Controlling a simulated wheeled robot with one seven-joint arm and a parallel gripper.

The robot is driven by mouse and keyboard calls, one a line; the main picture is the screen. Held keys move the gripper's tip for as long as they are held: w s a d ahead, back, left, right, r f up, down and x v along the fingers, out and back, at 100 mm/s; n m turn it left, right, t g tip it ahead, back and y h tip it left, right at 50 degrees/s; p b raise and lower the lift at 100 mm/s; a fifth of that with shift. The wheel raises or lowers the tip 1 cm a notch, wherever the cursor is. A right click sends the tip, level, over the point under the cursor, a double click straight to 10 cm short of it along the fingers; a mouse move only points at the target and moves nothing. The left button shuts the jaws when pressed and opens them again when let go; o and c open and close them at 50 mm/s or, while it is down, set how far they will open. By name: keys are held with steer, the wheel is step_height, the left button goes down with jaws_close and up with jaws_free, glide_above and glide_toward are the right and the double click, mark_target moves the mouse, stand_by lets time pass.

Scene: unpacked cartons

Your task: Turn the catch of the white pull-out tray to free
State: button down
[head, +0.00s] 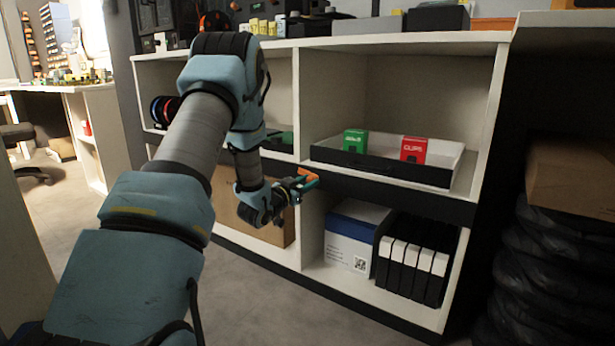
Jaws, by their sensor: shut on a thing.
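The white pull-out tray (458,163) sits in the upper right shelf bay and has a dark front. It holds a green box (354,142) and a red box (413,149) marked CLIPS. My gripper (308,180), with orange and teal parts, is at the dark rail below the tray's left end, beside the upright between the bays. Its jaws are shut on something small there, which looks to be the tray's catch. The catch is mostly hidden by the gripper, so I cannot tell how it is turned.
Below stand a blue and white box (352,240) and several black binders (412,262). A brown carton (228,205) leans in the lower left bay. Black stacked items with a carton (570,180) on top stand at right. Open floor (260,300) lies in front.

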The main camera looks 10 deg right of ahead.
steer(key=shift+n+p, duration=0.55)
steer(key=shift+n, duration=0.35)
steer(key=c, duration=0.6)
jaws_free()
steer(key=p+v, duration=0.3)
steer(key=v, duration=0.7)
steer(key=shift+s+a, duration=0.3)
